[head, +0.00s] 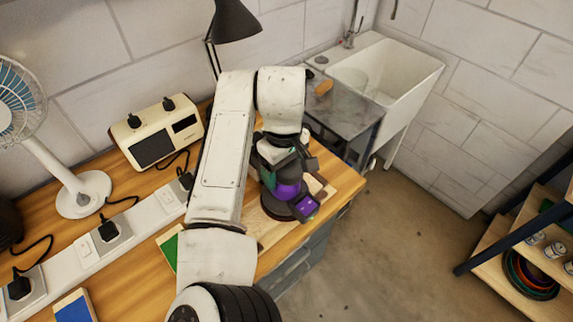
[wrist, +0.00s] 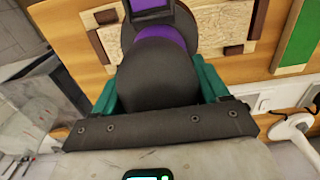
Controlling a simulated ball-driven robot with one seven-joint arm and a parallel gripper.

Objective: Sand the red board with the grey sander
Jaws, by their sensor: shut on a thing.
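My gripper (head: 282,168), with teal fingers, is shut on a sander with a purple body (head: 288,190) and dark parts. In the wrist view the sander's dark grey rounded body (wrist: 157,75) sits between the fingers. Its dark round pad (head: 274,208) is low over a pale wooden board (wrist: 215,62) on the bench; whether it touches cannot be told. Dark reddish-brown strips (wrist: 98,47) show at both sides of the sander on this pale board. No plainly red board is visible; the sander and my arm hide part of this area.
A green board (wrist: 300,40) lies beside the pale board, and a blue one (head: 73,306) lies at the front left. A power strip (head: 95,243), a cream device (head: 157,133), a fan (head: 80,192) and a lamp (head: 232,20) stand on the bench. A sink (head: 395,72) is beyond its right end.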

